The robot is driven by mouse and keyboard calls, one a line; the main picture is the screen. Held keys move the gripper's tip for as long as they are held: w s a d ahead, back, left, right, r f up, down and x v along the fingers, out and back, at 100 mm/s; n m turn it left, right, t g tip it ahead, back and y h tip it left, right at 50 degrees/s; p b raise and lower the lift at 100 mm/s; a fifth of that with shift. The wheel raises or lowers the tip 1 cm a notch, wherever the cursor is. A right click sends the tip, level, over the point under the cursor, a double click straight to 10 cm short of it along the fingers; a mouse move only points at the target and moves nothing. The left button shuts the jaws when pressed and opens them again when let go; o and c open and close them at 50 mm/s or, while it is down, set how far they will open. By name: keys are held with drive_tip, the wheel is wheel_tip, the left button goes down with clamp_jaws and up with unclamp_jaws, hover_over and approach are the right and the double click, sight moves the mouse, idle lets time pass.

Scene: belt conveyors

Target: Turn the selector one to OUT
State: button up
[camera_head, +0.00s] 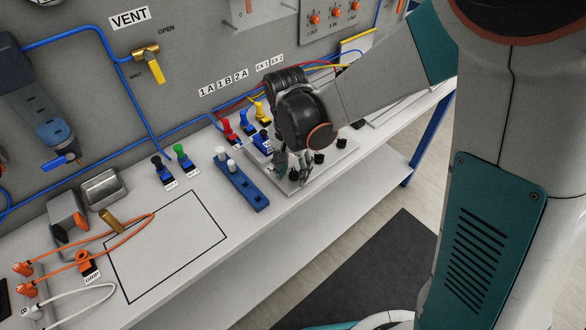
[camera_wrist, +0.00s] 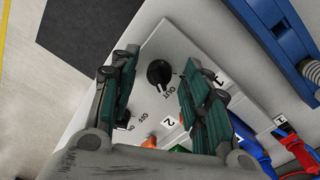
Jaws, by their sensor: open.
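A light control box (camera_head: 341,160) with several black knobs lies on the bench under my arm. In the wrist view, one round black knob (camera_wrist: 159,73) on the box's pale face (camera_wrist: 180,40) has the word OUT printed beside it. Its pointer setting is too small to tell surely, and I cannot read whether it is numbered one. My gripper (camera_wrist: 157,62) is open, with one finger on each side of this knob in the picture; contact cannot be told. In the head view, my gripper (camera_head: 293,165) is low over the box and hides part of it.
A blue block with pale pegs (camera_head: 242,187) stands left of the box. Red, blue and yellow plugs (camera_head: 260,112) with cables stand behind. A wall panel with orange knobs (camera_head: 335,13) is above. A black-outlined area (camera_head: 170,240) at the left is mostly clear.

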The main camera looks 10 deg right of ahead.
sight(292, 173)
drive_tip(key=shift+w+a+r, duration=0.1)
drive_tip(key=shift+r, duration=1.8)
drive_tip(key=shift+a+r, duration=0.1)
drive_tip(key=shift+r, duration=1.75)
